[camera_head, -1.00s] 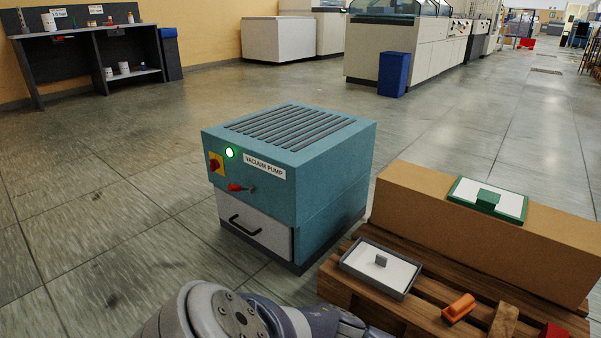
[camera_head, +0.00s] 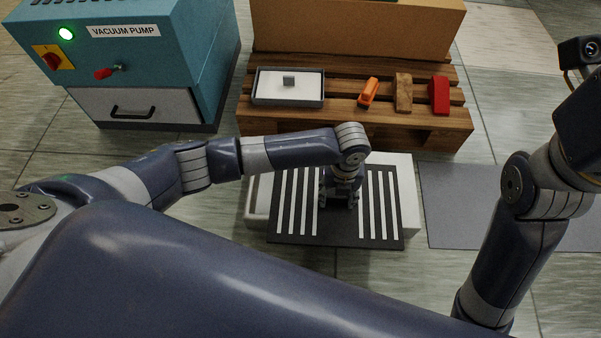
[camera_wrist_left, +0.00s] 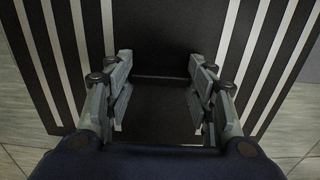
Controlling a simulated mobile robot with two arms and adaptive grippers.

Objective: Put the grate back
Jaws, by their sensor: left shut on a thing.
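The grate (camera_head: 380,232), a dark panel with pale slots on both sides of a plain middle strip, is low in the centre of the head view. It is over a white box (camera_head: 409,189), and its near edge reaches past the box's front. I cannot tell whether it touches the box. My left gripper (camera_head: 340,200) comes down on the grate's middle and is shut on it. In the left wrist view my two fingers (camera_wrist_left: 160,108) stand apart over the grate's dark strip (camera_wrist_left: 160,30); the gripped part is hard to make out. My right gripper is outside the views.
A pallet (camera_head: 300,118) behind the box bears a grey tray (camera_head: 317,101), an orange thing (camera_head: 369,91), a brown block (camera_head: 403,92), a red block (camera_head: 439,95) and a carton (camera_head: 350,30). The vacuum pump (camera_head: 190,55) is back left. A grey mat (camera_head: 455,205) lies right.

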